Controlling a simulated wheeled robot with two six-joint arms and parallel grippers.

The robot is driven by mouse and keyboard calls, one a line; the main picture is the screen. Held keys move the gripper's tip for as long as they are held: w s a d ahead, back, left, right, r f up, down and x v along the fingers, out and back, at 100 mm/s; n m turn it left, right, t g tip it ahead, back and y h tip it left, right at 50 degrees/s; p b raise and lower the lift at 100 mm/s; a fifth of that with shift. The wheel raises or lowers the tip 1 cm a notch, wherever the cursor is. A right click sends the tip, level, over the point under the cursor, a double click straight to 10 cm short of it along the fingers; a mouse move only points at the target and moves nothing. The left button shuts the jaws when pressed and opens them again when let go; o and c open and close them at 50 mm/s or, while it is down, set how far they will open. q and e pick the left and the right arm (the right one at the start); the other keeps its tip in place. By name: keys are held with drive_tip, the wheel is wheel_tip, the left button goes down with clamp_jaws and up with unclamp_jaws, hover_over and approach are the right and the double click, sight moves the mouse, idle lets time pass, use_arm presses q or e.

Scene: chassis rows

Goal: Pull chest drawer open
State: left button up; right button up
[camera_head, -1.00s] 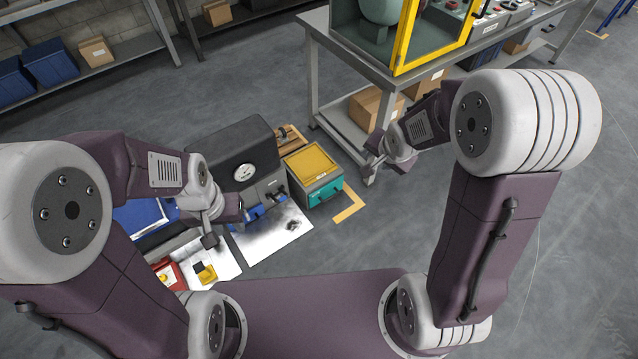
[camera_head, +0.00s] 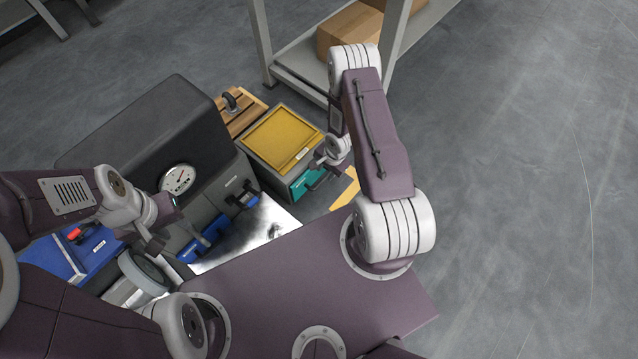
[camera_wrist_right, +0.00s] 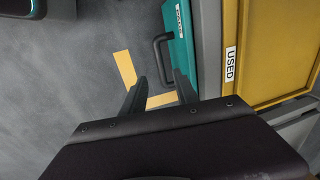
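The chest (camera_head: 252,163) is a grey box with a yellow top, right of the dark machine. Its teal drawer (camera_head: 308,183) has a dark bar handle and looks shut. In the right wrist view the teal drawer front (camera_wrist_right: 181,45) shows with its handle (camera_wrist_right: 158,60) just beyond my fingers. My right gripper (camera_head: 318,163) is at the drawer front; its fingers (camera_wrist_right: 156,95) are apart with nothing between them, and the handle lies ahead of the gap.
The dark machine with a round gauge (camera_head: 178,178) stands left of the chest, with blue-handled parts (camera_head: 243,199) at its front. A blue case (camera_head: 80,252) is at left. A shelf leg (camera_head: 262,45) stands behind; floor at right is clear.

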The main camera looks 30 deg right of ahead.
sight(322, 181)
drive_tip(key=shift+w+f, duration=0.1)
drive_tip(key=shift+f, duration=0.15)
drive_tip(key=f+b, duration=0.2)
drive_tip(key=f, duration=0.1)
drive_tip(key=w+f+b, duration=0.1)
drive_tip(key=f+b, duration=0.3)
drive_tip(key=f, duration=0.1)
drive_tip(key=shift+w+a+f+b, duration=0.2)
drive_tip(key=shift+a+f+b, duration=0.05)
drive_tip(key=shift+f+b, duration=0.1)
drive_tip(key=shift+c, duration=0.4)
clamp_jaws()
drive_tip(key=shift+r, duration=0.1)
idle(0.4)
